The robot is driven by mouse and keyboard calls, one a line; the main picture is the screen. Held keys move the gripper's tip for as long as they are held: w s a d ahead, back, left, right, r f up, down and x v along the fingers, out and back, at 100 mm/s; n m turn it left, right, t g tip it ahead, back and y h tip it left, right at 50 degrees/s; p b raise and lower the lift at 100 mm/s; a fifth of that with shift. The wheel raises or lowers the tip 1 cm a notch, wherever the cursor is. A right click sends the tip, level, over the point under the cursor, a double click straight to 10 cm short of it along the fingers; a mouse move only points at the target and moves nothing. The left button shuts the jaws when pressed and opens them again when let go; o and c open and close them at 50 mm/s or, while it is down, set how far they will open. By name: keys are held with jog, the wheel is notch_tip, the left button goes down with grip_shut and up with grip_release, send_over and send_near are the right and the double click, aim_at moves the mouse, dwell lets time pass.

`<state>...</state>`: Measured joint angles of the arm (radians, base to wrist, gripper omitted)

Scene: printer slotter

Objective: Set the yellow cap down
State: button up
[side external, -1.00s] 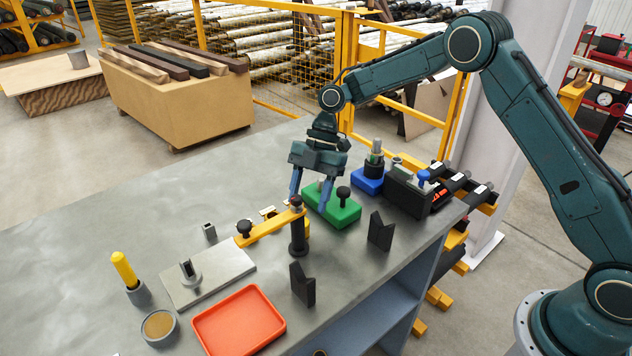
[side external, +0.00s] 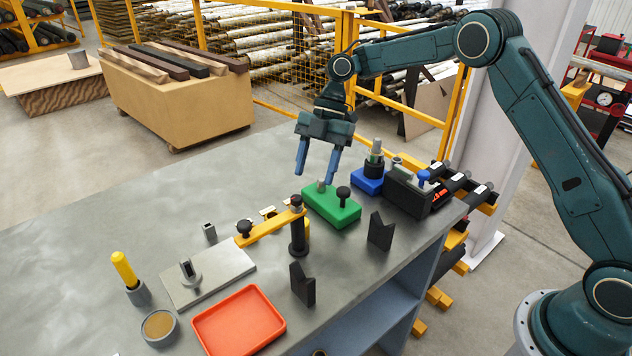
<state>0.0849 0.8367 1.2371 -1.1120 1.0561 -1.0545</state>
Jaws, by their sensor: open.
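A yellow bar (side external: 268,225) with a black knob at its left end lies low over the table, its right end against a black post (side external: 298,238). It may be the yellow cap. A yellow cylindrical piece (side external: 123,268) also stands tilted in a small grey cup (side external: 139,294) at the left; I cannot tell for sure which one is the cap. My gripper (side external: 316,172) is open and points down, above and behind the yellow bar and the green block (side external: 335,207). Nothing shows between its blue fingers, and it appears apart from everything on the table.
A red tray (side external: 238,322) and a grey plate (side external: 205,277) with an upright fitting lie at the front left. Black V-shaped stands (side external: 380,232) rise near the right edge. A blue block (side external: 370,182) and a dark box (side external: 408,192) stand behind. The table's left side is clear.

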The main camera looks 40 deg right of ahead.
jog(key=shift+r, duration=0.1)
jog(key=s+d+r+m+t+h, duration=0.2)
jog(key=s+r+m+t, duration=0.2)
jog(key=s+r+m, duration=0.85)
jog(key=s+d+m+t+h, duration=0.1)
jog(key=s+d+m, duration=0.3)
jog(key=s, duration=0.6)
jog(key=s+d+r+m+t+h, duration=0.1)
jog(key=s+d+m, duration=0.3)
jog(key=s, duration=0.7)
jog(key=shift+r+m+t+h, duration=0.3)
jog(key=shift+m+t+h, duration=0.5)
jog(key=shift+m+t, duration=0.15)
